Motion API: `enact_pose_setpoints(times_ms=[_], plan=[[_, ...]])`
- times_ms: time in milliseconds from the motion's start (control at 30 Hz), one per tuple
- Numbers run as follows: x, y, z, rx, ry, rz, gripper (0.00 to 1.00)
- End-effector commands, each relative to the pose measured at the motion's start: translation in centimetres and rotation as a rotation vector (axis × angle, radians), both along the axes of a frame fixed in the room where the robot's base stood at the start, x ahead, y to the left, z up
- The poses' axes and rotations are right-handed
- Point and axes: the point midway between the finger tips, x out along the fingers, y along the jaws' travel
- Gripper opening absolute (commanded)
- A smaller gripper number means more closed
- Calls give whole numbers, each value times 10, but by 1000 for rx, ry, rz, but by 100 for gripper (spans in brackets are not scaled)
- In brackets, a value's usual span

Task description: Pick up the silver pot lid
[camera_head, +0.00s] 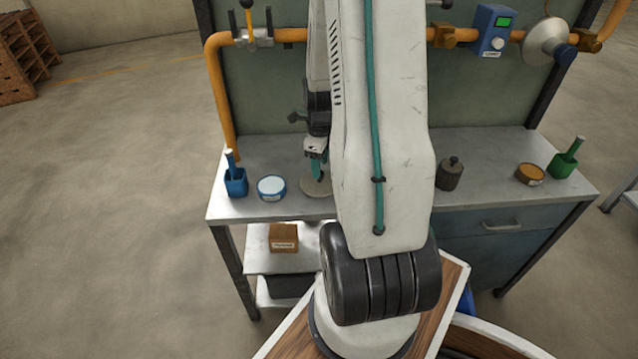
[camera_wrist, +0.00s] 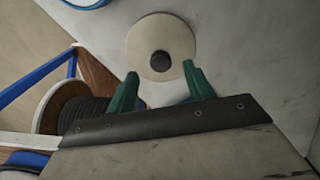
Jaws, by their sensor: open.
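The silver pot lid (camera_wrist: 178,36) is a pale round disc with a dark knob at its centre, lying flat on the grey metal bench. In the head view the lid (camera_head: 312,188) is partly hidden by my gripper and arm. My gripper (camera_head: 317,172) points down above it. In the wrist view my gripper (camera_wrist: 160,74) has its two green fingers apart, with nothing between them. The height between fingers and lid is hard to tell.
On the bench (camera_head: 475,150), a blue scoop (camera_head: 236,182) and a blue-rimmed tin (camera_head: 271,186) stand left of the lid. An orange pipe (camera_head: 222,90) runs behind.

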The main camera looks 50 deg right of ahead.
Motion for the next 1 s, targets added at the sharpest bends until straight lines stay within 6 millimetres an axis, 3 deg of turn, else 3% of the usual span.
enact_pose_setpoints(times_ms=[300, 567, 767, 1000], plan=[[3, -1, -42, 2, 2, 2, 52], [3, -1, -45, 0, 0, 2, 52], [3, -1, -44, 0, 0, 2, 0], [3, -1, -44, -1, 0, 3, 0]])
